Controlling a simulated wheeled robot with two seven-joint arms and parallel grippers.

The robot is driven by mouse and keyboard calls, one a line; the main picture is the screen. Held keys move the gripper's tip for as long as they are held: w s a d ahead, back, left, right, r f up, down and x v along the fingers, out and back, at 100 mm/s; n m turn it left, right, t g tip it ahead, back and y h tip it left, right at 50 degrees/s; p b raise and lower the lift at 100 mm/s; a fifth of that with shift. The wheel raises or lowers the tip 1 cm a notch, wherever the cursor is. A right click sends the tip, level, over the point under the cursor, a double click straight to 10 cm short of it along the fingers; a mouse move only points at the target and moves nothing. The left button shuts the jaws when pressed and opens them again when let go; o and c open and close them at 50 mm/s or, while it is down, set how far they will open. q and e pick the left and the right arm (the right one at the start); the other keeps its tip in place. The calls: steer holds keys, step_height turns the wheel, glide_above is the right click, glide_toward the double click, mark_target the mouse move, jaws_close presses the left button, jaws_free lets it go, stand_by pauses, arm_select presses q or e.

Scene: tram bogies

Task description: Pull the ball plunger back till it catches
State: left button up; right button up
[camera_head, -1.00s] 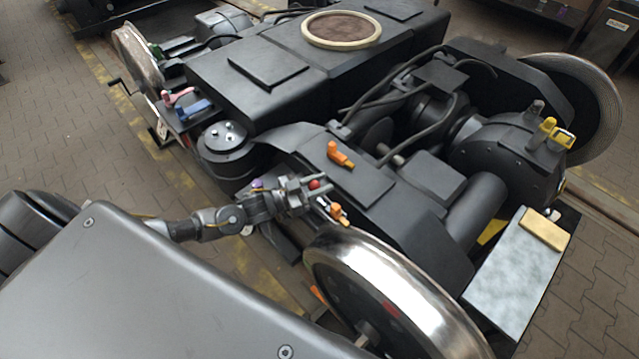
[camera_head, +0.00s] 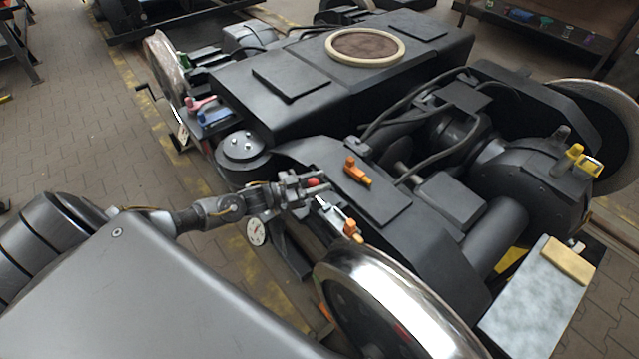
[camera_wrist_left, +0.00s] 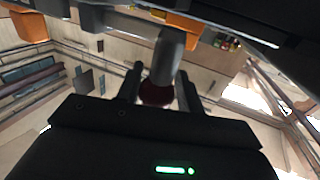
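The ball plunger's red ball (camera_head: 313,182) sits between the fingers of my left gripper (camera_head: 304,187), at the near side of the bogie. In the left wrist view the ball (camera_wrist_left: 156,93) looks dark red, on the end of a grey stem (camera_wrist_left: 168,58), with a finger close on either side. The gripper appears shut on the ball. A pale narrow fitting with an orange part (camera_head: 352,228) lies beyond the ball, toward the wheel. The catch itself is too small to make out. My right gripper is not in view.
The shiny wheel (camera_head: 405,290) stands close below the gripper. An orange handle (camera_head: 357,171) lies on the black frame plate. A white round gauge (camera_head: 257,232) is below my left wrist. A black round spring unit (camera_head: 243,150) is behind it.

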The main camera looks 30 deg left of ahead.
arm_select(q)
steer(key=o, duration=0.3)
steer(key=shift+s, duration=0.1)
steer(key=v, duration=1)
steer(key=shift+s+a, duration=0.25)
steer(key=shift+a, duration=0.05)
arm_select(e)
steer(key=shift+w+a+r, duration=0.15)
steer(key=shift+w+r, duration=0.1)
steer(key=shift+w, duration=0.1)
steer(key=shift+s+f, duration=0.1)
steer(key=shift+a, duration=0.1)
